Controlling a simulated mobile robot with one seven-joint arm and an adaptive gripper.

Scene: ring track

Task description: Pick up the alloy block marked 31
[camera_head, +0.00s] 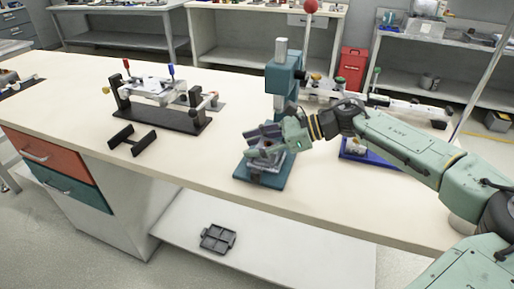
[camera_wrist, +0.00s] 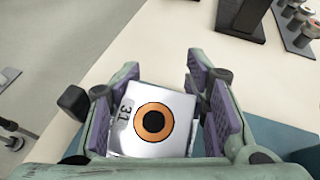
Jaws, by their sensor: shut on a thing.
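The alloy block (camera_wrist: 178,104) is a shiny silver piece marked 31, with an orange ring and a black centre on its face. It sits between the purple finger pads in the wrist view. My gripper (camera_head: 264,140) is shut on it. In the head view the gripper is over the teal base of a bench stand (camera_head: 250,177), and the block is hard to make out behind the fingers. I cannot tell whether the block touches the fixture under it.
The stand's teal column (camera_head: 283,78) rises just behind my gripper. A black fixture (camera_head: 180,119) with clamps and a black H-shaped piece (camera_head: 131,139) are to the left. A blue tray (camera_head: 360,153) lies right, below my arm. The bench's front left is clear.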

